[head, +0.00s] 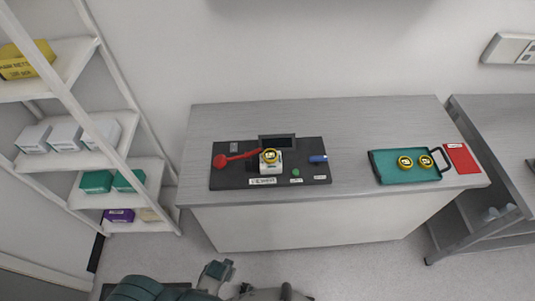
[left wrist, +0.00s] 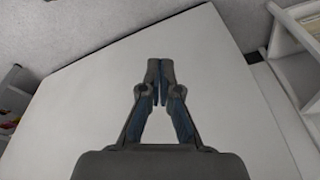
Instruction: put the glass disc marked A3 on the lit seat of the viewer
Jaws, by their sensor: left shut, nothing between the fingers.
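The viewer (head: 223,180) is a dark base on the grey bench, with a red lever (head: 238,156), a small white block (head: 275,168) and a blue part (head: 318,159). A yellow-rimmed disc (head: 270,156) sits on top of the white block. Two more yellow-rimmed discs, a left one (head: 405,162) and a right one (head: 426,161), lie in the green tray (head: 395,177). Their marks are too small to read, so I cannot tell which is A3. My left gripper (left wrist: 160,75) is shut and empty before a plain white surface. My right gripper does not show.
The grey bench top (head: 350,125) has clear room between viewer and tray. A red card (head: 461,158) lies right of the tray. A white shelf rack (head: 75,69) with several boxes stands left. Another grey table (head: 490,120) stands right. A green button (head: 296,172) is on the viewer base.

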